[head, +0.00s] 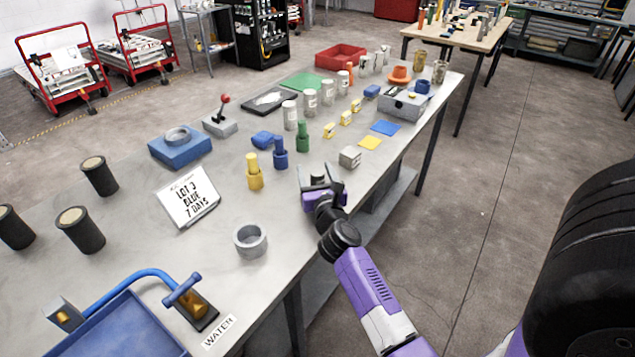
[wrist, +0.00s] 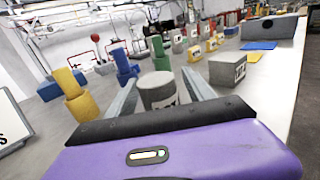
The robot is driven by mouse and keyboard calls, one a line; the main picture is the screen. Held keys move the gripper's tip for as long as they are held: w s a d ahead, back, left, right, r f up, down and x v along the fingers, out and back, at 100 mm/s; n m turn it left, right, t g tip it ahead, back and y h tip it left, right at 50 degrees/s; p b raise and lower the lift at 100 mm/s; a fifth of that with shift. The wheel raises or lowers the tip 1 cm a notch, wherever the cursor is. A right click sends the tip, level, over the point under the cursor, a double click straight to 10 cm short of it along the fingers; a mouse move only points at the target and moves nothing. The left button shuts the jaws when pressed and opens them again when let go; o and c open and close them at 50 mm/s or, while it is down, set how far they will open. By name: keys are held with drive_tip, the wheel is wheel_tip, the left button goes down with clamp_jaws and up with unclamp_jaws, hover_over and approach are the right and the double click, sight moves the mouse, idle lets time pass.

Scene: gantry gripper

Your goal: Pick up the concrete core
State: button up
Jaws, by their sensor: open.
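The concrete core looks to be the short grey cylinder (wrist: 160,92) with a dark-marked label, standing upright in the wrist view. My gripper (wrist: 163,84) is open, with one finger to each side of this cylinder. I cannot tell how far the cylinder reaches in between the fingers. In the head view my gripper (head: 319,178) is low over the table's right edge, and it mostly hides the cylinder there.
A grey cube (head: 350,157) stands close by, to the gripper's right. Green (head: 303,137), blue (head: 280,153) and yellow (head: 254,172) two-part pieces stand to the left. Several labelled cylinders stand farther back.

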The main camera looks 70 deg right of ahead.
clamp_jaws()
drive_tip(key=shift+r, duration=0.1)
wheel_tip(320, 180, up, 20)
drive_tip(key=p, duration=0.9)
drive_tip(key=shift+p, duration=0.4)
